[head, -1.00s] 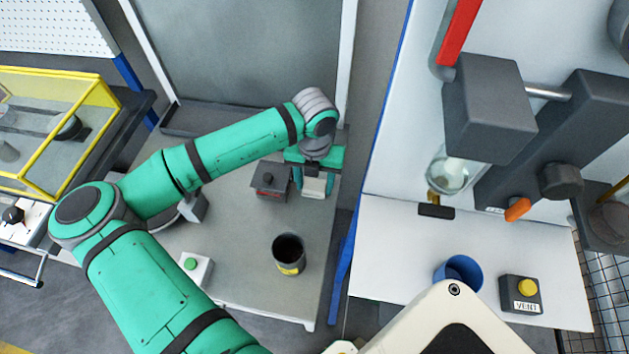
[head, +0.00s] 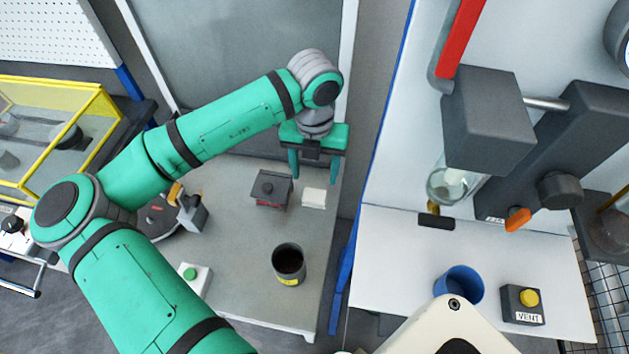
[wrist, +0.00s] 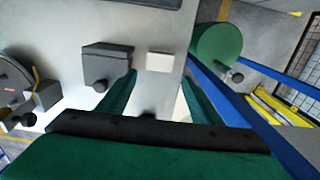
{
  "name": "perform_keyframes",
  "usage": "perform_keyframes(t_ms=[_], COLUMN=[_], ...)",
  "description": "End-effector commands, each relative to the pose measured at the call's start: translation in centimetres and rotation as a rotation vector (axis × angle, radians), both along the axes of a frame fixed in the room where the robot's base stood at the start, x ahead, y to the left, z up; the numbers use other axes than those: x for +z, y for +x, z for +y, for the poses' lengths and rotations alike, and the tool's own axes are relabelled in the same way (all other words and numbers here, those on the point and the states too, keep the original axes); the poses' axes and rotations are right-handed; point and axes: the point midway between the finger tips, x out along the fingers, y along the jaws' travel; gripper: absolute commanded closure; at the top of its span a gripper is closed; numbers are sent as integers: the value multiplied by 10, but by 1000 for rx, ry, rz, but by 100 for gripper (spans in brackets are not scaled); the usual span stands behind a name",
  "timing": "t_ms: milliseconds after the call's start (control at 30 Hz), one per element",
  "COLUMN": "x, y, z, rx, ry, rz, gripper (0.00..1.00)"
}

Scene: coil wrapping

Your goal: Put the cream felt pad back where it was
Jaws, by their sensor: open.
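The cream felt pad (head: 314,198) lies flat on the grey table, just right of a small dark grey box with a knob (head: 271,189). The pad also shows in the wrist view (wrist: 160,62), between and beyond my fingers. My gripper (head: 315,178) is open and empty, raised above and behind the pad, with its green fingers apart. In the wrist view my gripper (wrist: 158,80) has a finger on each side, with the pad seen in the gap. Nothing is between the fingertips.
A dark cup with a yellow label (head: 289,264) and a green button box (head: 194,279) stand nearer on the grey table (head: 240,235). A round dark device (head: 165,217) is at left. A white bench (head: 400,260) with a blue cup (head: 459,284) is at right.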

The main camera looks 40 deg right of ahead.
Motion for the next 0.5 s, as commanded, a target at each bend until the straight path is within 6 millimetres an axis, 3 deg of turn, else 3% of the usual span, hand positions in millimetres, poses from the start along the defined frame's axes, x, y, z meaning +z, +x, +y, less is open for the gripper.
perform_keyframes(t_ms=[200, 500], x=[21, 24], y=[0, 0], z=[0, 0], rx=[0, 0], ry=[1, 1], rz=[-1, 0], gripper=[41, 41])
